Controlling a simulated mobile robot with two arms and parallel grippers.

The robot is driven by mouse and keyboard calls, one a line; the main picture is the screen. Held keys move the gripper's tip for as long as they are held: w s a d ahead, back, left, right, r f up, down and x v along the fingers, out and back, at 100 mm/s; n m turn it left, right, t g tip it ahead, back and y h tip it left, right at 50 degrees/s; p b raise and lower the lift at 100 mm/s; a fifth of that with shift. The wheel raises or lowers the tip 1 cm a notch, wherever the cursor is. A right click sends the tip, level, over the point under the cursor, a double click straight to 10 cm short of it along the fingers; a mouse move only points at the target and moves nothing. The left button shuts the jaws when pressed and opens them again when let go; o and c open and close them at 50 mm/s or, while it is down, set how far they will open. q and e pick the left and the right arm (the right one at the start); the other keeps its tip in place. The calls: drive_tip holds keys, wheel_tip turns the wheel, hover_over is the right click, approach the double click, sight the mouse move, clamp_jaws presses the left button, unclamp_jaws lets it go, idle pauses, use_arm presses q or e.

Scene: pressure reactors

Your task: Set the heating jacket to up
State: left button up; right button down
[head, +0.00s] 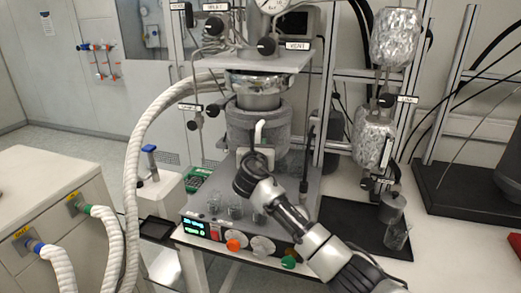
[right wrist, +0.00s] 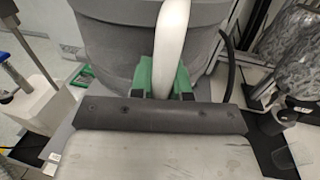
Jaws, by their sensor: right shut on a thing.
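The heating jacket (head: 240,122) is a grey padded cylinder below the steel vessel (head: 257,92) in the head view. Its rim sits close under the vessel, whose steel side shows above it. A pale curved handle (head: 259,130) stands out from the jacket's front. My right gripper (head: 257,153) is at the jacket's front, shut on the handle. In the right wrist view the green fingers (right wrist: 164,80) close around the white handle (right wrist: 171,42), with the grey jacket (right wrist: 115,40) right behind. The fingers hide the handle's lower end. My left gripper is not in view.
The reactor base (head: 212,231) carries a lit display, coloured knobs and small glass beakers (head: 235,208). White hoses (head: 132,165) run at the left. A foil-wrapped vessel (head: 373,135) and a black mat (head: 345,222) lie to the right. A valve plate (head: 250,62) is above.

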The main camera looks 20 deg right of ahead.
sight(258, 131)
wheel_tip(258, 131, up, 6)
drive_tip(key=p, duration=0.4)
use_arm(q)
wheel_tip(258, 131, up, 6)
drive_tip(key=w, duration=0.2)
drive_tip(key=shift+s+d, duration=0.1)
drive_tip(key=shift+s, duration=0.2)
use_arm(e)
drive_tip(key=shift+r, duration=0.15)
drive_tip(key=c, duration=1.2)
unclamp_jaws()
drive_tip(key=shift+c, duration=0.2)
drive_tip(key=shift+o, duration=0.7)
drive_tip(key=shift+f, duration=0.2)
